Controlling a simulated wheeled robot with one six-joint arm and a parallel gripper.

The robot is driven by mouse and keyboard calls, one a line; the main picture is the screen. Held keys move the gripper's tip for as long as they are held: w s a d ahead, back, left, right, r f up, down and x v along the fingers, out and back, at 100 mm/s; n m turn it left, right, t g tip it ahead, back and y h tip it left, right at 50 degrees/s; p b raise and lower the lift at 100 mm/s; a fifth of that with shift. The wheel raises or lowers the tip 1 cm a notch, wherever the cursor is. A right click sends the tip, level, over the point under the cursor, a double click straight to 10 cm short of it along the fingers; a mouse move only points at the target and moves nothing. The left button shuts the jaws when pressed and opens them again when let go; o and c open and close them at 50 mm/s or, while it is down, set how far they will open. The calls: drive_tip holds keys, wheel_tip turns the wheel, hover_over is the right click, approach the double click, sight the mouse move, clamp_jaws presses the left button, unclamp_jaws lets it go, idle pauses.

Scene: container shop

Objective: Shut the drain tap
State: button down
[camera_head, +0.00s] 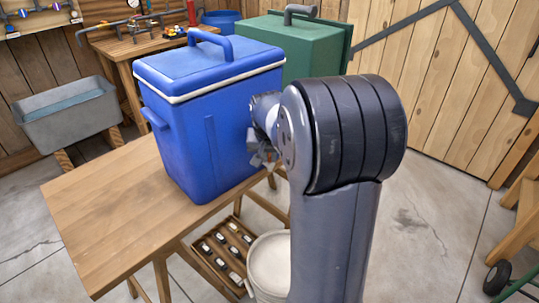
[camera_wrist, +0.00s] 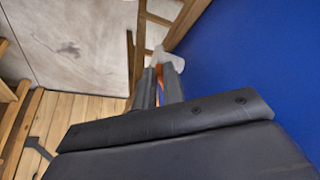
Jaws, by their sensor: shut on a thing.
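The blue cooler (camera_head: 205,135) with its lid on stands on the wooden table. In the wrist view its blue wall (camera_wrist: 260,75) fills the right side. A pale drain tap (camera_wrist: 170,62) shows at the fingertips, close to that wall. My gripper (camera_wrist: 160,80) is shut, with a narrow orange strip, apparently the tap's lever (camera_wrist: 159,94), between its fingers. In the head view my gripper (camera_head: 262,158) is at the cooler's right side, low down, and the tap is hidden there. I cannot tell the lever's angle.
The wooden table (camera_head: 100,210) has clear room left of the cooler. A white bucket (camera_head: 268,265) and a crate of small items (camera_head: 222,250) are below it. A green box (camera_head: 300,55) stands behind. A grey trough (camera_head: 68,115) is at left.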

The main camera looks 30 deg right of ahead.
idle(0.3)
drive_tip(key=shift+w+a+m, duration=0.15)
drive_tip(key=shift+m, duration=0.55)
drive_tip(key=shift+h, duration=0.3)
drive_tip(key=c, duration=1.5)
unclamp_jaws()
drive_tip(key=shift+r, duration=0.1)
drive_tip(key=p+v, duration=0.1)
drive_tip(key=v, duration=0.9)
drive_tip(key=shift+r, duration=0.3)
